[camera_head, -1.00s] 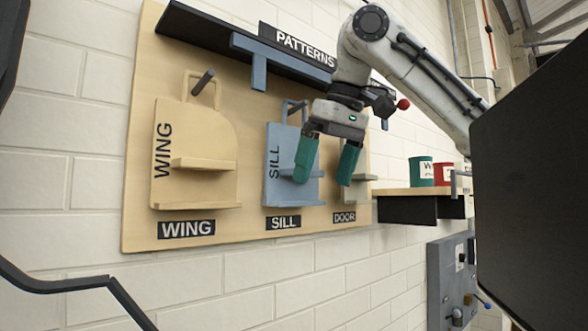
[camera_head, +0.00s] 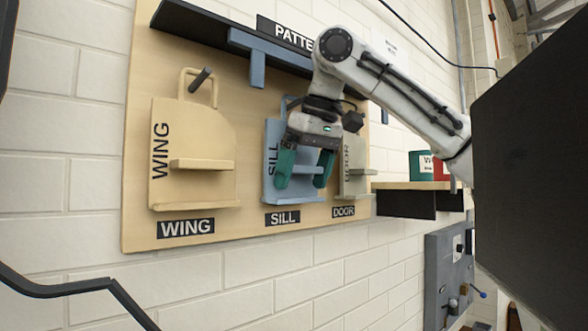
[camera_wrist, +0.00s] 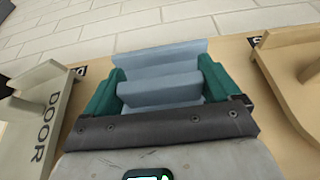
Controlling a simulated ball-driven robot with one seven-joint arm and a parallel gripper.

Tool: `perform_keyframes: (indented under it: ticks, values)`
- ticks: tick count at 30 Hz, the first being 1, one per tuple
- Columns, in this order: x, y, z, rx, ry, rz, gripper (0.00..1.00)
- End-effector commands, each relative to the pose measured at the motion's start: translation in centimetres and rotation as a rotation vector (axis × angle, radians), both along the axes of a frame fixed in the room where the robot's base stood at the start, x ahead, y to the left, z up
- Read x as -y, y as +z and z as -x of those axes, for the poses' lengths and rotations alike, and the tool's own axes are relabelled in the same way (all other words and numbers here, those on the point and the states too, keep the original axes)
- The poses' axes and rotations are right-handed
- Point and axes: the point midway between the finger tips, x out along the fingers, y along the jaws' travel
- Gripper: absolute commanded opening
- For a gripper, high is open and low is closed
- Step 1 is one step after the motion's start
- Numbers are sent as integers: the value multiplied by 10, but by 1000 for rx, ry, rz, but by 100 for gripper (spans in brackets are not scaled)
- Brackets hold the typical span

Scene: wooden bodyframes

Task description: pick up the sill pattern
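The blue-grey sill pattern (camera_head: 269,182) hangs upright on the wooden board, between the wing and door patterns, above its SILL label (camera_head: 283,218). My gripper (camera_head: 302,182) is in front of it and covers part of its upper right. Its green fingers are spread apart, one on each side of the pattern's middle ledge. In the wrist view the blue ledge (camera_wrist: 160,91) lies between the two fingers of my gripper (camera_wrist: 161,70), very near both. I cannot tell whether they touch it. The pattern's handle is partly hidden behind my gripper.
The tan wing pattern (camera_head: 192,150) hangs on a peg to the left. The door pattern (camera_head: 355,178) hangs close on the right. A shelf (camera_head: 400,186) with a green can (camera_head: 422,165) juts out further right. A dark ledge (camera_head: 200,20) runs above.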

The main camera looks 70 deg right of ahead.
Motion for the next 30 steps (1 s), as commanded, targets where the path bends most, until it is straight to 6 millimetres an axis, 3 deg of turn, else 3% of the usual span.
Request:
perform_keyframes:
  ticks: [7,16,22,30]
  values:
    - [0,0,0,1,0,1,53]
    - [0,3,0,2,0,1,53]
    - [-1,17,0,4,1,0,53]
    - [-30,15,51,1,-4,5,53]
